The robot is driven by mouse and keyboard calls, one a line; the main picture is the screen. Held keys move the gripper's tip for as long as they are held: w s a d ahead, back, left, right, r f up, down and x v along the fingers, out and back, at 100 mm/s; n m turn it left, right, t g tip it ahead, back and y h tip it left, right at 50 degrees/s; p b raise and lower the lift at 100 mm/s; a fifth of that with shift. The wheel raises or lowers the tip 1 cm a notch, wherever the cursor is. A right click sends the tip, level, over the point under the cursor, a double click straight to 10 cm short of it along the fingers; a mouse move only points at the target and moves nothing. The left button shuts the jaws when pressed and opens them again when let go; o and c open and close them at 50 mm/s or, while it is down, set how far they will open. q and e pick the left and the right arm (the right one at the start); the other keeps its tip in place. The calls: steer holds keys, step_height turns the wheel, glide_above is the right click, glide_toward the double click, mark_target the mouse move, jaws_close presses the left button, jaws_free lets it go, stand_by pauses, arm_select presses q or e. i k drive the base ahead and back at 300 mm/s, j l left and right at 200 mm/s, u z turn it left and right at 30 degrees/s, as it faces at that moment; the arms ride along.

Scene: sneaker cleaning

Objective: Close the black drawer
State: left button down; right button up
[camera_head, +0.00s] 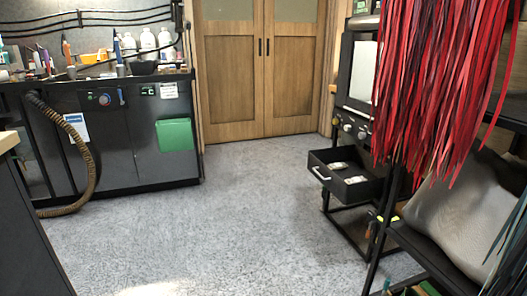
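The black drawer (358,190) stands pulled out at the right, under a dark machine with knobs (356,128). Its light handle (320,174) is on the front panel, which faces left. Two small pale items (347,171) lie inside it. Neither of my grippers shows in the head view.
Red hanging strips (435,80) and a rack with a grey bag (455,215) fill the right side, in front of part of the drawer's stand. A workbench with a hose (85,165) stands at the left. Closed wooden doors (235,75) are at the back. The grey floor (215,220) between is clear.

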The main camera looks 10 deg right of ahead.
mark_target(360, 162)
steer(key=i+j+z, duration=0.1)
steer(key=i+z, duration=0.35)
steer(key=i+j+z, duration=0.3)
steer(key=i+z, duration=0.15)
steer(key=i, duration=0.1)
